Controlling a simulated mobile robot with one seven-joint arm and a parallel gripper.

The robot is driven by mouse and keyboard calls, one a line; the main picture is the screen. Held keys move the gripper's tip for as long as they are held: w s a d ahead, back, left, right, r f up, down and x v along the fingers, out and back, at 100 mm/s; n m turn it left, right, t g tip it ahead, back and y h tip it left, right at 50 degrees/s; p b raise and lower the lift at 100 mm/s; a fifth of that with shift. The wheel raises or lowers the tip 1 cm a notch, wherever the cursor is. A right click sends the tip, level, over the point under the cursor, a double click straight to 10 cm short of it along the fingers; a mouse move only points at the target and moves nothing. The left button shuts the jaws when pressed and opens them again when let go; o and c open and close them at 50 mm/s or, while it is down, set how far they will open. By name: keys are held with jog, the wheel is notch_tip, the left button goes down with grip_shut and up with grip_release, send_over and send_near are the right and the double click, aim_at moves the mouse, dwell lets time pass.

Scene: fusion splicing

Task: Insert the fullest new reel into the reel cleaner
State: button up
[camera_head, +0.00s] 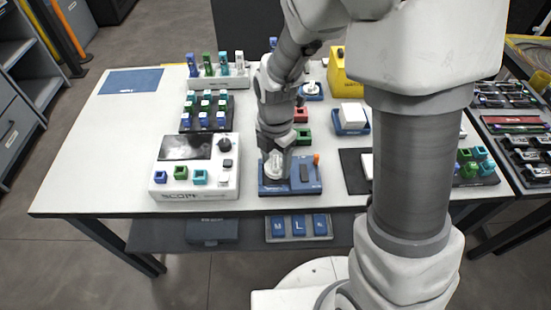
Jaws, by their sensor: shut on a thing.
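My gripper (274,160) points down at the front middle of the table, over the left part of a blue device (309,187) with an orange knob. My gripper is shut on a small pale, rounded thing (273,171), which may be a reel. The thing is low over the device or touching it; I cannot tell which. The blue device may be the reel cleaner. Another pale round piece (312,87) sits on a blue base farther back. How full any reel is cannot be made out.
A white machine (195,190) with a dark screen stands to the left. Racks of coloured pieces (206,113) are behind it. A yellow box (343,80) and a blue tray with a white block (352,115) are at right. My arm hides part of the table.

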jog(key=shift+f, duration=0.15)
jog(key=shift+f+b, duration=0.4)
jog(key=shift+b, duration=0.05)
jog(key=shift+f, duration=0.5)
dwell(3.7)
jog(key=shift+r+p, duration=0.3)
jog(key=shift+p, duration=0.2)
dwell(0.9)
jog(key=o, duration=1.2)
jog(key=shift+r+p, duration=2.8)
jog(key=shift+r, duration=0.2)
